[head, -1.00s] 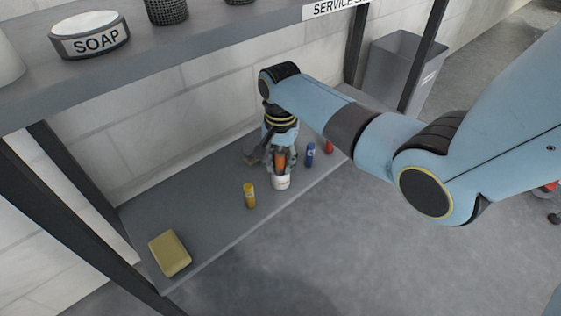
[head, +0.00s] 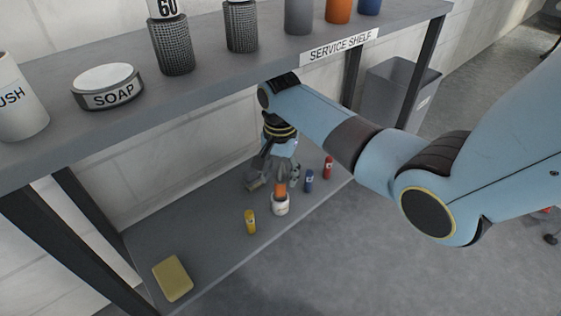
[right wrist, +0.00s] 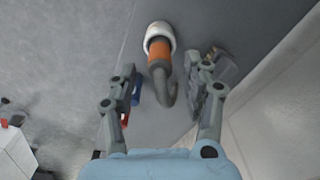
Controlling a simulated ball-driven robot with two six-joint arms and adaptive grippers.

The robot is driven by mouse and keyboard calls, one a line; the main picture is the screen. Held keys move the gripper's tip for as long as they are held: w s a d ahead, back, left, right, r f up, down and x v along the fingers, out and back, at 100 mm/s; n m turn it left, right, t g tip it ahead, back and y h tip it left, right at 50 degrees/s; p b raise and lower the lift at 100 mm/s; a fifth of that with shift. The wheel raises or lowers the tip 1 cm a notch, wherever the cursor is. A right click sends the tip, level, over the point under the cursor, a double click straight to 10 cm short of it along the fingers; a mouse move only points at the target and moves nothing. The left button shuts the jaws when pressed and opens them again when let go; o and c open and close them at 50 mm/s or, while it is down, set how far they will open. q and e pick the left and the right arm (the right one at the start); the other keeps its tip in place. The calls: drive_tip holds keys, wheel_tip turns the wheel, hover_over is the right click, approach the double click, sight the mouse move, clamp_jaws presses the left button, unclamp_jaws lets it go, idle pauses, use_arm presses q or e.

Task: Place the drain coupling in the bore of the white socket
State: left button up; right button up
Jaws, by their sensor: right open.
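The drain coupling, an orange sleeve (head: 281,189) with a grey hooked pipe in the right wrist view (right wrist: 160,52), stands with its orange end in the mouth of the white socket (head: 281,208). The white rim of the socket (right wrist: 158,29) surrounds that end in the right wrist view; how deep it sits is hidden. My right gripper (head: 280,172) is above the coupling on the lower shelf. Its two fingers (right wrist: 165,82) are spread to either side of the grey pipe, with a gap visible on both sides. My left gripper is not in view.
On the lower shelf (head: 215,262) are a yellow bottle (head: 250,222), a blue one (head: 309,181), a red one (head: 328,167) and a yellow sponge (head: 173,278). A dark object lies behind the gripper. The upper shelf (head: 215,75) overhangs close to the arm.

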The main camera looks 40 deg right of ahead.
drive_tip(key=shift+r+p, duration=0.4)
drive_tip(key=shift+r, duration=0.65)
drive_tip(key=shift+s+a+n+t, duration=0.1)
drive_tip(key=shift+s+n+t, duration=0.25)
drive_tip(key=shift+n+t, duration=0.05)
drive_tip(key=s+a+r+n+t, duration=0.1)
drive_tip(key=s+r+n+t, duration=0.15)
drive_tip(key=s+n, duration=0.25)
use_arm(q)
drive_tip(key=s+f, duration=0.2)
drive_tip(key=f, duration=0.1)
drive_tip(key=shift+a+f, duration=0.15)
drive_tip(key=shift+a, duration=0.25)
use_arm(e)
drive_tip(key=s+f+n+g, duration=0.1)
drive_tip(key=s+f, duration=0.4)
drive_tip(key=s, duration=0.5)
drive_tip(key=s+f+n+g, duration=0.1)
drive_tip(key=s+f+n, duration=0.2)
drive_tip(key=s+f, duration=0.3)
drive_tip(key=s+f+n+g+h, duration=0.1)
drive_tip(key=s+f, duration=0.4)
drive_tip(key=s, duration=0.8)
drive_tip(key=shift+s+d+f+n, duration=0.2)
drive_tip(key=shift+s+d+n, duration=0.2)
drive_tip(key=shift+n, duration=0.4)
use_arm(q)
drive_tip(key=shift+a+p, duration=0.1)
drive_tip(key=shift+p, duration=0.25)
